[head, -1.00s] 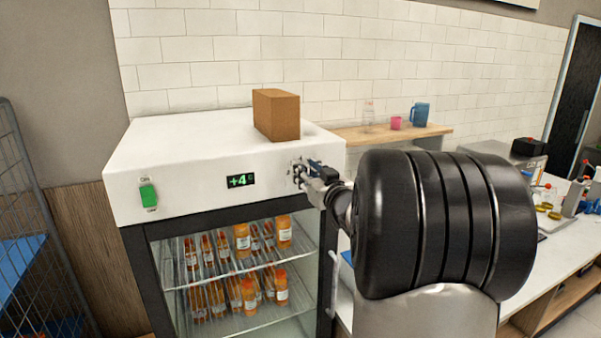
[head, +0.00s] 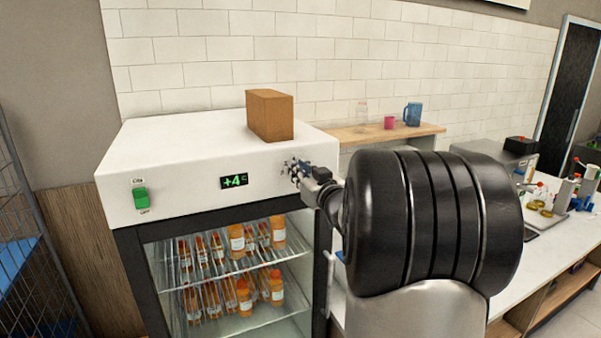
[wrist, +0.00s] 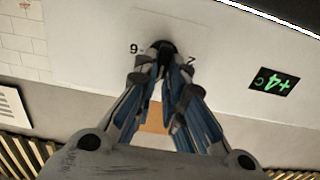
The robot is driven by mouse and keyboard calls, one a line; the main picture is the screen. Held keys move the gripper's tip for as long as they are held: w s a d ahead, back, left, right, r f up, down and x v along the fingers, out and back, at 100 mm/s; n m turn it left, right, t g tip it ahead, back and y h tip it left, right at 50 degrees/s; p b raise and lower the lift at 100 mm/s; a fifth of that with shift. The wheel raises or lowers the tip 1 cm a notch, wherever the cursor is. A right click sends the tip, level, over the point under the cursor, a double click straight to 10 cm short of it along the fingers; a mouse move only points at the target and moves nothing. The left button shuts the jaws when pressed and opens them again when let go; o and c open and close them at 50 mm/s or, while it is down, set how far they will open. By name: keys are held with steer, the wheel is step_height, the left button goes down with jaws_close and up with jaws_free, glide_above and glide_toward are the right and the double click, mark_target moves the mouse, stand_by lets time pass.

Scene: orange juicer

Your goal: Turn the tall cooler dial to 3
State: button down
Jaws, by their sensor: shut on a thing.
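The tall cooler (head: 180,205) is white on top with a glass door below. Its front panel carries a green digital display (head: 234,181) reading +4 °C, which also shows in the wrist view (wrist: 273,82). The dial (wrist: 166,47) is a small dark knob to the right of the display. My gripper (head: 297,171) is at the dial in the head view. In the wrist view my gripper (wrist: 164,68) has its fingertips closed around the dial. Printed numbers show on both sides of it; most of the scale and the dial's pointer are hidden by the fingers.
A green switch (head: 140,198) is at the left of the panel. A brown box (head: 270,116) stands on the cooler top. Orange bottles (head: 237,240) stand behind the glass. To the right are a shelf with a pink cup (head: 390,122) and a blue jug (head: 413,114).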

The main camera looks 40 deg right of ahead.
steer(key=shift+f+n+b, duration=0.1)
steer(key=shift+n+b, duration=0.3)
steer(key=shift+b, duration=0.1)
steer(key=shift+w+a+f+n+b, duration=0.1)
steer(key=shift+a+n+b, duration=0.05)
steer(key=shift+n+b, duration=1.15)
steer(key=shift+a+f+n+b, duration=0.1)
steer(key=shift+a+n+b, duration=0.05)
steer(key=shift+n+b, duration=1.05)
steer(key=shift+w+a+n+b, duration=0.1)
steer(key=shift+a+n+b, duration=0.05)
steer(key=shift+n+b, duration=1.15)
steer(key=shift+n, duration=0.3)
steer(key=c, duration=1.7)
jaws_free()
steer(key=shift+o, duration=0.2)
steer(key=shift+r, duration=0.1)
steer(key=shift+s, duration=0.15)
